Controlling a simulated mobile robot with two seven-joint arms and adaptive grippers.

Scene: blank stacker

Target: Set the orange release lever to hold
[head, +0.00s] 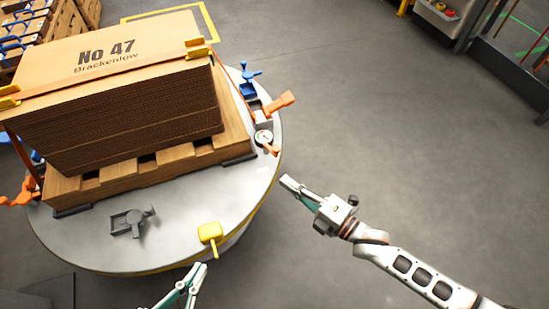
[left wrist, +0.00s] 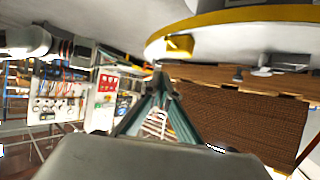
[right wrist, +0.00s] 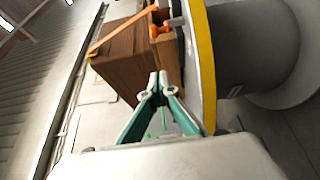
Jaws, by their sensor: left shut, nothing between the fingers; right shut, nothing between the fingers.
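A small orange lever (head: 271,149) sits beside a round white gauge (head: 263,138) at the right edge of the round grey turntable (head: 190,235). A larger orange handle (head: 280,102) is just behind it, by the strap. I cannot tell which is the release lever, nor read any hold mark. Orange parts (right wrist: 160,28) show at the top of the right wrist view. My right gripper (head: 286,182) is shut and empty, off the turntable's right edge, apart from the levers. My left gripper (head: 201,268) is shut and empty near the turntable's front edge.
A strapped stack of brown cardboard sheets (head: 130,110) stands on a wooden pallet (head: 150,170) on the turntable. A yellow block-like part (head: 210,233), a grey clamp (head: 131,221) and a blue clamp (head: 247,78) are around it. The floor (head: 380,110) to the right is clear.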

